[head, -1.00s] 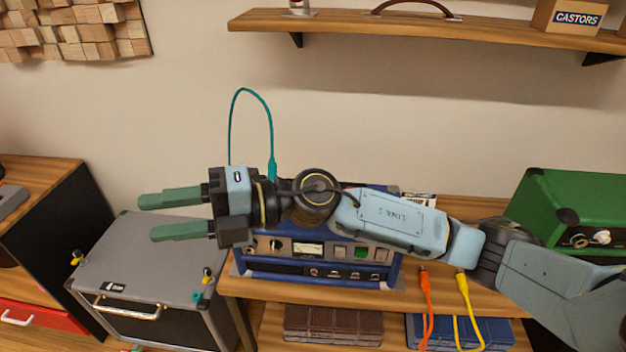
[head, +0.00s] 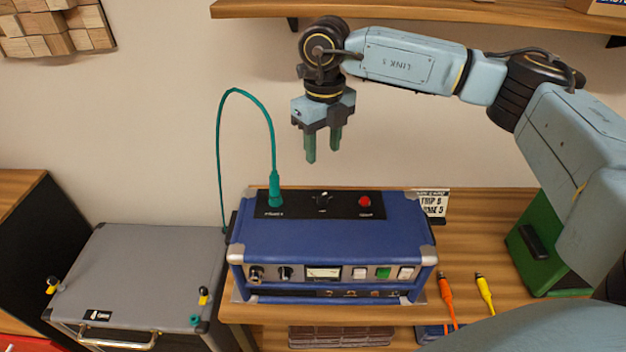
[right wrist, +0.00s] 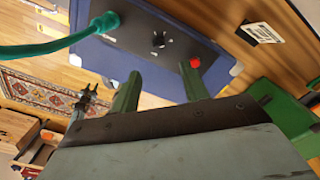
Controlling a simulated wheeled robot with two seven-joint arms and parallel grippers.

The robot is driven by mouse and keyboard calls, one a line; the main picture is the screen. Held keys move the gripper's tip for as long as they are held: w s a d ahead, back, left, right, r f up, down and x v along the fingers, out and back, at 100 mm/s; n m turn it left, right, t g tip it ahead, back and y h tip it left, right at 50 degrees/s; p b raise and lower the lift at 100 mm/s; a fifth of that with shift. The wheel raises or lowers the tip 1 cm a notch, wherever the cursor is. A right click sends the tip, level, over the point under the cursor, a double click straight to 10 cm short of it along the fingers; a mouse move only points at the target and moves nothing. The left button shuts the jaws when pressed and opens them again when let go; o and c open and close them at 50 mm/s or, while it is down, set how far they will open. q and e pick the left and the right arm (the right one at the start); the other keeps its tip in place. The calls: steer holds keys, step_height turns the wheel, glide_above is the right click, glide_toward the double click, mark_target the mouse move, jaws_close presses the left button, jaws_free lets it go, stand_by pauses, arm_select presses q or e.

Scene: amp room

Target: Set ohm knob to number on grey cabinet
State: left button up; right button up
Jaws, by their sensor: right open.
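A blue amp (head: 330,245) stands on the wooden bench. On its black top panel (head: 345,205) are a small dark knob (head: 323,201), a red button (head: 364,201) and a plugged-in teal cable (head: 276,190). The knob also shows in the right wrist view (right wrist: 158,40); its setting is too small to read. The grey cabinet (head: 150,260) stands left of the amp, with a small black label (head: 97,315) I cannot read. My right gripper (head: 323,155) is open and empty, pointing down above the panel, apart from the knob. My left gripper is not in view.
A printed card (head: 432,203) stands behind the amp's right end. A green box (head: 545,245) is at the right, partly behind my arm. A shelf (head: 420,12) runs above.

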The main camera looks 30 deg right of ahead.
glide_above(323, 195)
step_height(323, 195, down, 5)
steer(key=shift+s+f, duration=0.1)
steer(key=shift+s, duration=0.05)
step_height(323, 195, down, 3)
steer(key=shift+f, duration=0.15)
step_height(323, 195, down, 3)
steer(key=shift+f+p, duration=0.15)
steer(key=shift+p, duration=0.15)
steer(key=shift+f, duration=0.35)
steer(key=shift+c, duration=0.4)
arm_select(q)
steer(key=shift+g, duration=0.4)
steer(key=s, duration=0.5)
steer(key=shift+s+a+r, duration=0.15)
arm_select(e)
jaws_close()
